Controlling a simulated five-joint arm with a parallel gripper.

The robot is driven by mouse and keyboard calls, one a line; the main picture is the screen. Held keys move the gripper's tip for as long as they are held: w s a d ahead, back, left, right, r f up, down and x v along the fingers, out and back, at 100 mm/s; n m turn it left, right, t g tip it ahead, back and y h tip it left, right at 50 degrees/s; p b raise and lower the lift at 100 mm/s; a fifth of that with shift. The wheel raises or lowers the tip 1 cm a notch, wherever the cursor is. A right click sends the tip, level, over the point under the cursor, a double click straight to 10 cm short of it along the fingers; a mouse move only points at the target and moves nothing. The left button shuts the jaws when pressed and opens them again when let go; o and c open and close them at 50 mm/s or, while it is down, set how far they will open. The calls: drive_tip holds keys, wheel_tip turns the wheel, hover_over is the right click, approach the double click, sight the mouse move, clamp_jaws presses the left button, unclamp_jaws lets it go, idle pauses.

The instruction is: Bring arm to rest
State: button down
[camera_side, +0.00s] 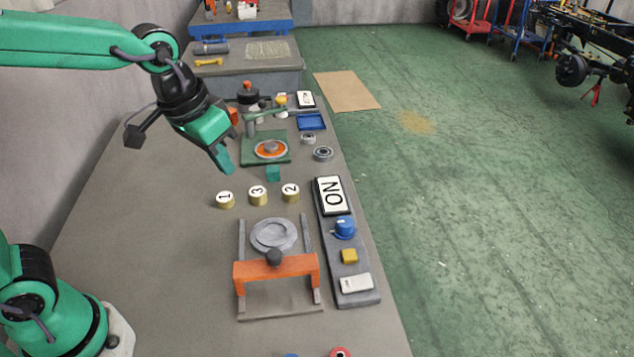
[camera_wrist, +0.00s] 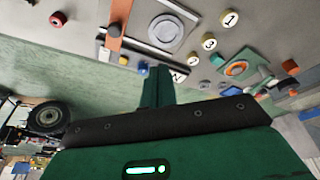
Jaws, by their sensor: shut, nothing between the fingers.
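My gripper (camera_side: 226,163) is green and hangs in the air above the grey workbench (camera_side: 130,225), at the end of my green arm. Its fingers are shut with nothing between them. In the side view it shows to the left of the green plate with the orange ring (camera_side: 270,149) and above the numbered brass pieces. In the wrist view the shut gripper (camera_wrist: 157,76) points up the picture, with the bench items beyond it. It appears to touch nothing.
Brass pieces 1 (camera_side: 225,200), 3 (camera_side: 258,195) and 2 (camera_side: 290,193) stand mid-bench. Nearer is an orange-barred fixture (camera_side: 276,267). The bench's left side is clear.

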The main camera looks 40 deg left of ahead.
drive_tip(key=s+a+n+t, duration=0.1)
drive_tip(key=s+a+t, duration=0.1)
drive_tip(key=s+a, duration=0.6)
drive_tip(key=shift+s+y, duration=0.4)
drive_tip(key=shift+s, duration=0.4)
